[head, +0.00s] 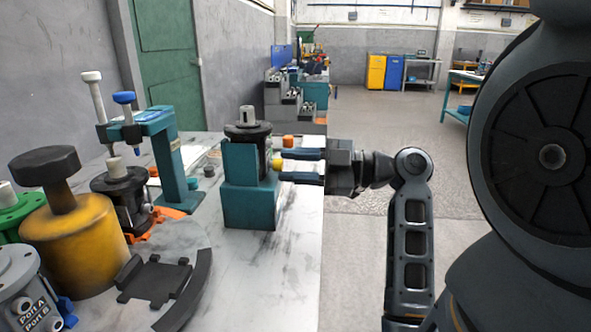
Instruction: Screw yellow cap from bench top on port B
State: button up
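The dark motor (249,131) with a light grey shaft stands upright in a teal fixture (250,205) on the bench top. The small yellow cap (278,164) is at the right side of the motor, between the tips of my gripper (284,165). My gripper reaches in from the right, and its fingers are apart by about the cap's width, seemingly shut on it. The port behind the cap is hidden, so I cannot tell whether the cap touches it or is threaded. An orange cap (288,141) shows just above my upper finger.
A teal press (169,165) with a blue-topped tool, another dark motor (122,196), a yellow cylinder (75,235) and a grey motor part (22,285) crowd the left. A dark curved bracket (185,290) lies in front.

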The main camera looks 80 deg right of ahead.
dwell(0.8)
jog(key=shift+c, duration=0.3)
jog(key=shift+w+r, duration=0.1)
grip_shut()
jog(key=shift+a+r+m+p, duration=0.1)
jog(key=shift+r+m+p, duration=0.05)
jog(key=shift+m+p, duration=0.25)
jog(key=shift+o, duration=0.3)
grip_release()
jog(key=shift+f, duration=0.2)
jog(key=shift+w+a+f+b, duration=0.1)
jog(key=shift+f+b, duration=0.05)
jog(key=shift+b, duration=0.25)
